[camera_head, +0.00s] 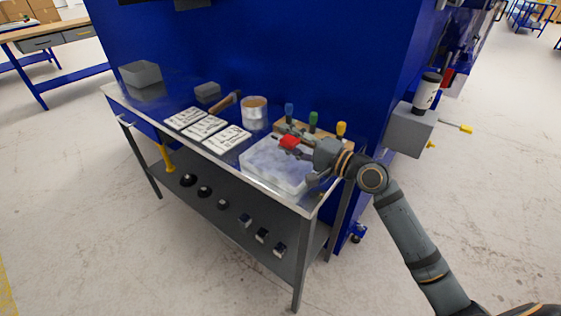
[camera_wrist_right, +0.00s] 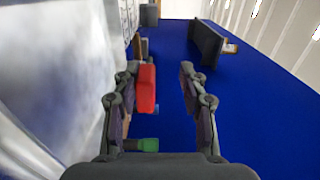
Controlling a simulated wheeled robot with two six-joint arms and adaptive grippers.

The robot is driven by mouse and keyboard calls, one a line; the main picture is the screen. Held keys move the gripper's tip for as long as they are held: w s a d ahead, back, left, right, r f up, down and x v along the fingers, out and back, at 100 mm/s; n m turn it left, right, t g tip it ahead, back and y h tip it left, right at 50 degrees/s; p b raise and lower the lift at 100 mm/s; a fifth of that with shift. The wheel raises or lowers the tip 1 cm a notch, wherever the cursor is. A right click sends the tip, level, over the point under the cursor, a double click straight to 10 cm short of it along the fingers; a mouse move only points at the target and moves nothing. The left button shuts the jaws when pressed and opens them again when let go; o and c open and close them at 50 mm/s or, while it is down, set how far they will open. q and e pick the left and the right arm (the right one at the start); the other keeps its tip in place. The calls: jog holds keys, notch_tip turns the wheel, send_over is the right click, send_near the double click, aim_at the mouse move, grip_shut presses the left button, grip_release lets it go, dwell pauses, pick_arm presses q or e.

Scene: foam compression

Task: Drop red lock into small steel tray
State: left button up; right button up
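The red lock (camera_head: 289,142) is at the fingertips of my right gripper (camera_head: 284,138), over the back of a pale, plastic-looking block. In the right wrist view the red lock (camera_wrist_right: 146,88) lies beside the left finger, with a wide gap to the right finger of the right gripper (camera_wrist_right: 160,82). The fingers look open; whether the lock touches the left one, I cannot tell. An open grey container (camera_head: 140,73) stands at the table's far left end, and a smaller dark grey box (camera_head: 208,91) nearer the middle. I cannot tell which is the small steel tray. My left gripper is out of view.
The pale block (camera_head: 272,172) fills the table's right end. Behind it, a wooden stand (camera_head: 328,138) holds blue, green and yellow handles. A metal can (camera_head: 254,108), a hammer (camera_head: 223,103) and printed sheets (camera_head: 205,129) lie left. A blue wall (camera_head: 270,50) borders the back.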

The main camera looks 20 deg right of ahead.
notch_tip(320, 180, up, 10)
dwell(0.6)
dwell(0.4)
